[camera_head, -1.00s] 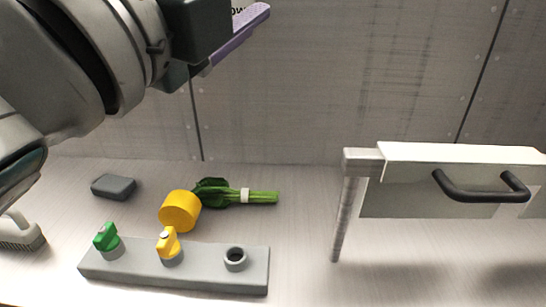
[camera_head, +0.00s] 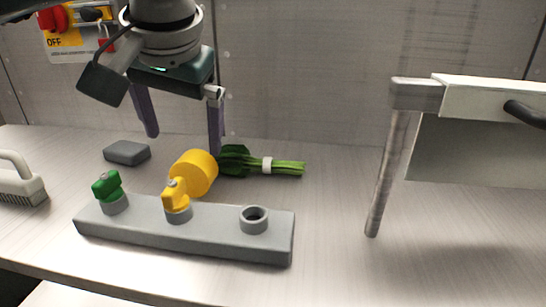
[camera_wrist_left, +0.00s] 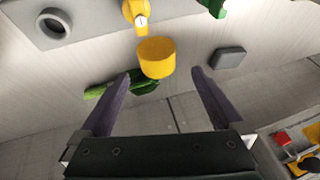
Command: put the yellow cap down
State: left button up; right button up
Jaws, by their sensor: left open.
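The yellow cap (camera_head: 200,171), a short thick cylinder, rests on the counter just behind the grey block (camera_head: 240,238), near the block's yellow-handled valve (camera_head: 176,198). In the wrist view the cap (camera_wrist_left: 156,57) shows a little beyond the fingertips, between their lines. My left gripper (camera_head: 184,144) is open and empty, fingers pointing down, above and behind the cap. In the wrist view its two purple fingers (camera_wrist_left: 161,73) stand wide apart with nothing between them. My right gripper is in neither view now.
Banded greens (camera_head: 270,165) lie right of the cap. A grey pad (camera_head: 127,152) and a green-handled valve (camera_head: 107,187) are to the left, with a white brush (camera_head: 20,182) farther left. An open socket (camera_head: 254,219) is on the block. A metal housing (camera_head: 480,130) stands right.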

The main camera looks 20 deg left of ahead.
aim_at(190, 165)
pick_arm(q)
jog(key=x, duration=0.8)
jog(key=shift+d+f+b, duration=0.15)
jog(key=shift+f+b, duration=0.2)
jog(key=shift+f, duration=0.1)
jog(key=shift+c, duration=0.2)
jog(key=c, duration=1.1)
